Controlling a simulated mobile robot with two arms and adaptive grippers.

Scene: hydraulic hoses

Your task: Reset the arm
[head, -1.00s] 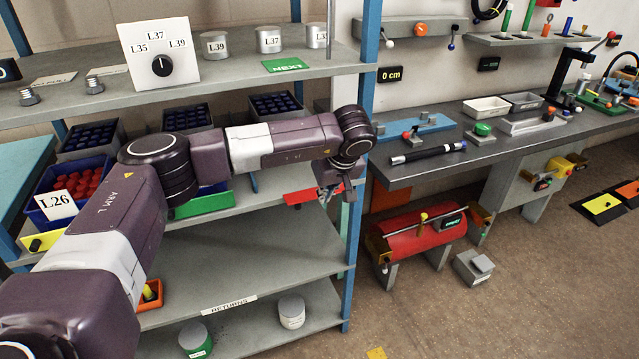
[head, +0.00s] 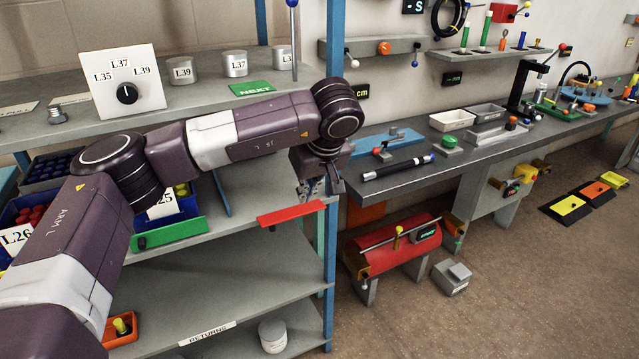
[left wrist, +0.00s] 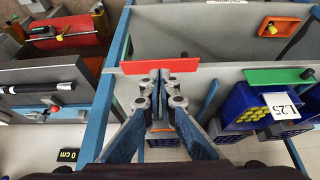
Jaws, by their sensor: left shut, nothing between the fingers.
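My left arm (head: 210,140) reaches in from the left across the front of the shelf rack. Its gripper (head: 308,190) points down beside the blue rack post, close to a red plate (head: 291,212) on the shelf edge. In the left wrist view the gripper (left wrist: 160,76) is shut, with its fingertips together and nothing between them. The red plate (left wrist: 160,66) lies just beyond the fingertips there; I cannot tell whether they touch. My right gripper is in no view.
A blue bin labelled L25 (head: 176,210) sits behind a green plate (head: 169,233) on the middle shelf. A workbench (head: 400,186) with a black hose (head: 397,167) stands at the right, a red drum (head: 400,246) below it. The floor (head: 520,290) at front right is clear.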

